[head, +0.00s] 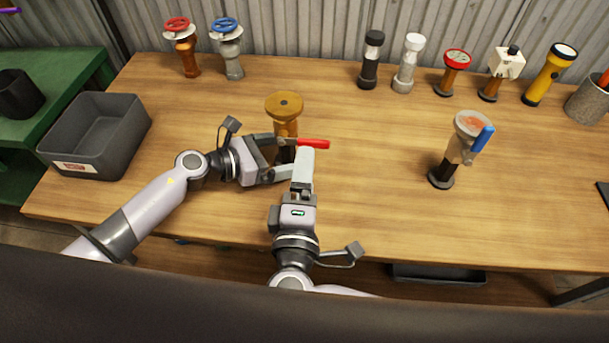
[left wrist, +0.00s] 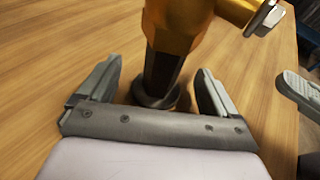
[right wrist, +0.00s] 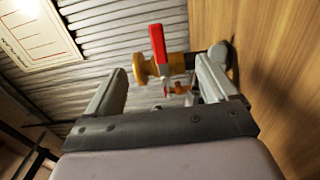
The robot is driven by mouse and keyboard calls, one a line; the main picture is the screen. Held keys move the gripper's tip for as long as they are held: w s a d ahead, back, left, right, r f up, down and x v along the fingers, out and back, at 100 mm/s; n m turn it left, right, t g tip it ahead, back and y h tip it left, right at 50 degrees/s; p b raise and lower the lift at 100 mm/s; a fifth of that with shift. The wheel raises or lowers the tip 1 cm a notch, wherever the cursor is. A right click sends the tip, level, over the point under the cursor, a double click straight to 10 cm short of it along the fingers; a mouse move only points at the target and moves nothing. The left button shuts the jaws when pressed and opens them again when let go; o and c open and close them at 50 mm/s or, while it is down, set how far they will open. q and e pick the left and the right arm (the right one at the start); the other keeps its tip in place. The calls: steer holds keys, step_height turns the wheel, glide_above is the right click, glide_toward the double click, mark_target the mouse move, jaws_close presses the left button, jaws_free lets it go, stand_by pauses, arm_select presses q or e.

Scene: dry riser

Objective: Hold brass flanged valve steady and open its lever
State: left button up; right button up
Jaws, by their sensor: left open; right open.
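The brass flanged valve (head: 284,106) stands upright on the wooden table, left of the middle. Its red lever (head: 313,143) sticks out to the right in the head view; it also shows in the right wrist view (right wrist: 158,45). My left gripper (head: 281,158) is open, with its fingers on either side of the valve's dark lower body (left wrist: 161,75), apart from it in the left wrist view. My right gripper (head: 303,155) is open in front of the valve, just below the lever in the head view. In the right wrist view the valve shows between its fingers.
A grey bin (head: 95,135) stands at the left table edge. A valve with a blue lever (head: 482,139) stands to the right. Two handwheel valves (head: 182,50) and (head: 229,50), several fittings and a yellow flashlight (head: 549,75) line the back. The table between is clear.

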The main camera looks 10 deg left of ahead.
arm_select(q)
steer(key=shift+w+d, duration=0.1)
steer(key=shift+d, duration=0.05)
steer(key=c, duration=1.3)
